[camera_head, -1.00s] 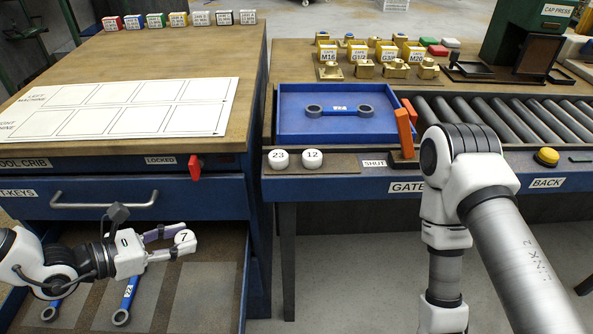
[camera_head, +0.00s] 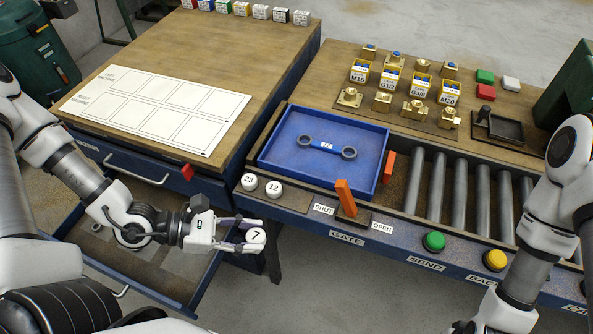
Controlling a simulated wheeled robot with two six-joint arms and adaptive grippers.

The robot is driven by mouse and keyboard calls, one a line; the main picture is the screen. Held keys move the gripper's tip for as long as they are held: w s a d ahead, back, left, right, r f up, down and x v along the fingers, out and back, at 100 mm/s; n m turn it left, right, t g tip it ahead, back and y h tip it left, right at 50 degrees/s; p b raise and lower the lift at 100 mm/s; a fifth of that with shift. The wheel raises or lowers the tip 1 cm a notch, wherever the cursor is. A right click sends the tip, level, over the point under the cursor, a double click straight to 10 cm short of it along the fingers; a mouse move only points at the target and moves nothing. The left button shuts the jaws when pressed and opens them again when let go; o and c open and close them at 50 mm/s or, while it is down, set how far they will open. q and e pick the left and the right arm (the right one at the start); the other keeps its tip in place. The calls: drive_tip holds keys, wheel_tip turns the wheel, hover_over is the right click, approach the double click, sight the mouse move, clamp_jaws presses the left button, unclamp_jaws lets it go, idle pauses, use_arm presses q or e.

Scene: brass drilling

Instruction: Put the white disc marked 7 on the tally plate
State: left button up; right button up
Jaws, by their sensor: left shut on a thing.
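The white disc marked 7 (camera_head: 256,236) is between the fingertips of my left gripper (camera_head: 250,232), which is shut on it. The gripper holds it in front of the bench's front edge, apart from any surface. The tally plate seems to be the dark strip (camera_head: 294,199) on the bench's front left corner. White discs marked 23 (camera_head: 248,182) and 12 (camera_head: 273,188) sit on its left and middle parts; its right end is bare. My right arm comes in at the right, but its gripper is not in view.
An orange gate lever (camera_head: 346,198) stands upright just right of the plate. An open drawer (camera_head: 150,268) lies below my left arm. Rollers (camera_head: 445,190) run at the right.

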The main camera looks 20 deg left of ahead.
use_arm(q)
drive_tip(key=w+f+b, duration=0.2)
drive_tip(key=w+b, duration=0.3)
drive_tip(key=b, duration=0.8)
hover_over(294, 200)
drive_tip(key=shift+s+d+r, duration=0.1)
drive_tip(key=shift+s, duration=0.15)
wheel_tip(294, 200, down, 3)
drive_tip(key=shift+w+f, duration=0.1)
drive_tip(key=shift+w, duration=0.05)
drive_tip(key=shift+w+f, duration=0.1)
drive_tip(key=shift+f, duration=0.2)
drive_tip(key=o, duration=0.7)
drive_tip(key=shift+c, duration=0.2)
